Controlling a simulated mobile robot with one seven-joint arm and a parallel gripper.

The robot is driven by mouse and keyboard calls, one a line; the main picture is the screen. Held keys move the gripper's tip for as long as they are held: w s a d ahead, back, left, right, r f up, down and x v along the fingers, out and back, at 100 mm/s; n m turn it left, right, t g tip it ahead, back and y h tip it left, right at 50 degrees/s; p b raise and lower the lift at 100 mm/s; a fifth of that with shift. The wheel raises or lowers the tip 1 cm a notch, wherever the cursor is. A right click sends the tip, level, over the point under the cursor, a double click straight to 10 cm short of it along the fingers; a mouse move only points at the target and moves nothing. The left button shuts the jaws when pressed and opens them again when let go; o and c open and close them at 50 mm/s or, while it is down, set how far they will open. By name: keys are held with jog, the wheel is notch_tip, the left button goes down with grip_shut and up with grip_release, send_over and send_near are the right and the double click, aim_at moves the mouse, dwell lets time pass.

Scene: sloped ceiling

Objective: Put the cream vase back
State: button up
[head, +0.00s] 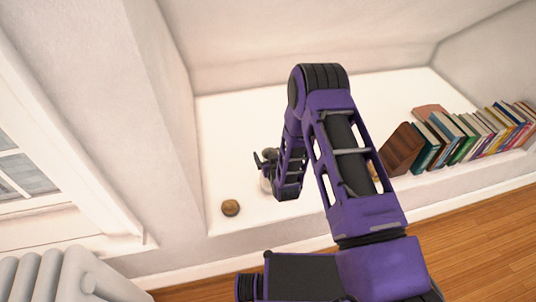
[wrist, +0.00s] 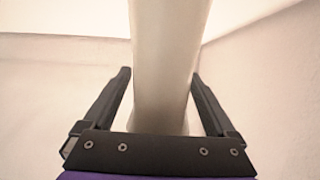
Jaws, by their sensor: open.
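The cream vase (wrist: 168,60) is a tall pale column in the wrist view, running from the top edge down between the fingers. My gripper (wrist: 160,76) is open, with one black finger on each side of the vase. A gap shows between each finger and the vase. In the head view my gripper (head: 264,160) is low over the white ledge, left of my forearm. A small pale part of the vase (head: 266,184) shows beside it, and my arm hides the rest. The vase's top is outside the wrist view.
A small round brown object (head: 230,208) sits on the white ledge (head: 225,150), in front and left of my gripper. A row of books (head: 470,135) stands on the right. A wall rises on the left. The left part of the ledge is otherwise clear.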

jog(key=shift+r, duration=0.25)
jog(key=p+v, duration=0.1)
jog(key=v, duration=1.1)
jog(key=shift+p, duration=0.3)
